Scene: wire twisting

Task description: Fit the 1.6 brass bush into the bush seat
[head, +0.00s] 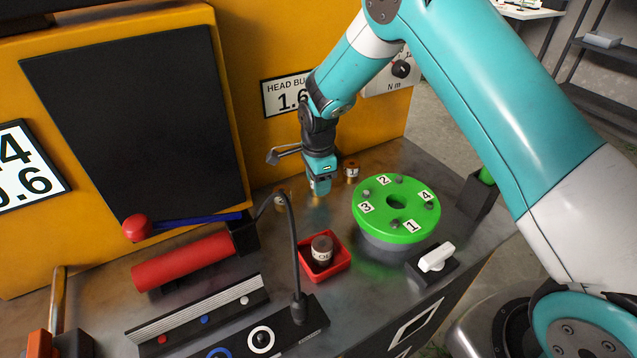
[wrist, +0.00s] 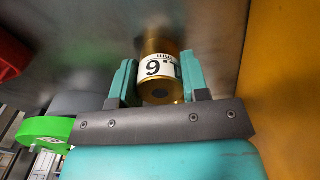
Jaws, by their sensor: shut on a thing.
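My gripper (head: 319,188) points down over the bench, left of the green disc. In the wrist view its two teal fingers (wrist: 157,82) are shut on a brass bush (wrist: 161,93) with a white label that reads 1.6 mm upside down. In the head view the held bush is mostly hidden by the fingers. The green disc (head: 420,191) has a dark round hole (head: 397,202) at its centre, which looks like the bush seat, and numbered bolts around it. The hole looks empty.
Other small brass bushes stand left (head: 281,199) and right (head: 351,171) of my gripper. A red tray (head: 342,270) holds a dark labelled cylinder (head: 321,249). A lamp neck (head: 293,235) rises nearby. A white-handled switch (head: 437,257) sits before the disc. A wall sign (head: 285,95) reads 1.6.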

